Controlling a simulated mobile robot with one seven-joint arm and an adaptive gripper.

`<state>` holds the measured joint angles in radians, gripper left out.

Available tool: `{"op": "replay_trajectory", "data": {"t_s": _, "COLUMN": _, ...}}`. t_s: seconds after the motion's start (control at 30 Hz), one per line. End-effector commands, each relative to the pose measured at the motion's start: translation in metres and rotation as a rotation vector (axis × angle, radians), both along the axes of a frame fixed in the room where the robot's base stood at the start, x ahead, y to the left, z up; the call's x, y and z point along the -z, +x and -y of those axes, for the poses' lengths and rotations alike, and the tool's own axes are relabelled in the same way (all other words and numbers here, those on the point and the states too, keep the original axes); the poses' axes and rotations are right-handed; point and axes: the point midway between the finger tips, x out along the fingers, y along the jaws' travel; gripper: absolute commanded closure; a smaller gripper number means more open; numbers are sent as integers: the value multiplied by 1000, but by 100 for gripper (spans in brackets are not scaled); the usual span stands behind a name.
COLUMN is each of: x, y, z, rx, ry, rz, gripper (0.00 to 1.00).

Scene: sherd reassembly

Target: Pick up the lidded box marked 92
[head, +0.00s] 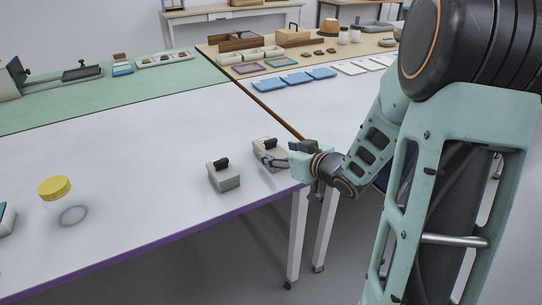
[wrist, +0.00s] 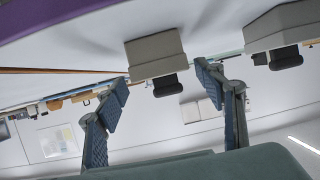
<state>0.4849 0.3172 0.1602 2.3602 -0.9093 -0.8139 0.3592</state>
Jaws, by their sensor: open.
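Two grey lidded boxes with black handles stand near the front right edge of the white table. The right box (head: 263,146) is at my gripper (head: 274,159), which partly covers it. The left box (head: 223,178) stands clear, a short way to the left. In the wrist view my gripper (wrist: 161,77) is open and empty. One grey box (wrist: 153,51) with its black handle shows between the fingertips, a little beyond them. The other box (wrist: 276,27) shows at the upper right, outside the fingers. No number can be read on either box.
A jar with a yellow lid (head: 57,196) stands on the white table (head: 130,150) at the left. A green mat (head: 130,92) lies behind. Blue trays (head: 295,78) and several small items sit on the far table. The middle of the white table is clear.

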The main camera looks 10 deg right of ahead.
Motion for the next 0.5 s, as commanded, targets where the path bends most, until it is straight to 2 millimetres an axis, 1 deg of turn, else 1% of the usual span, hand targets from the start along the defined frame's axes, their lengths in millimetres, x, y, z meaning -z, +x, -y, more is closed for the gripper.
{"op": "replay_trajectory", "data": {"t_s": 0.03, "x": 7, "y": 6, "z": -5, "rx": -2, "ry": 0, "rz": 0, "gripper": 37}}
{"op": "replay_trajectory", "data": {"t_s": 0.13, "x": 13, "y": 19, "z": -14, "rx": -3, "ry": 1, "rz": 1, "gripper": 37}}
{"op": "replay_trajectory", "data": {"t_s": 0.23, "x": 16, "y": 30, "z": -16, "rx": -1, "ry": 0, "rz": 0, "gripper": 37}}
{"op": "replay_trajectory", "data": {"t_s": 0.33, "x": 17, "y": 35, "z": -18, "rx": 0, "ry": -1, "rz": 0, "gripper": 37}}
{"op": "replay_trajectory", "data": {"t_s": 0.5, "x": 16, "y": 35, "z": -18, "rx": 0, "ry": 0, "rz": 0, "gripper": 37}}
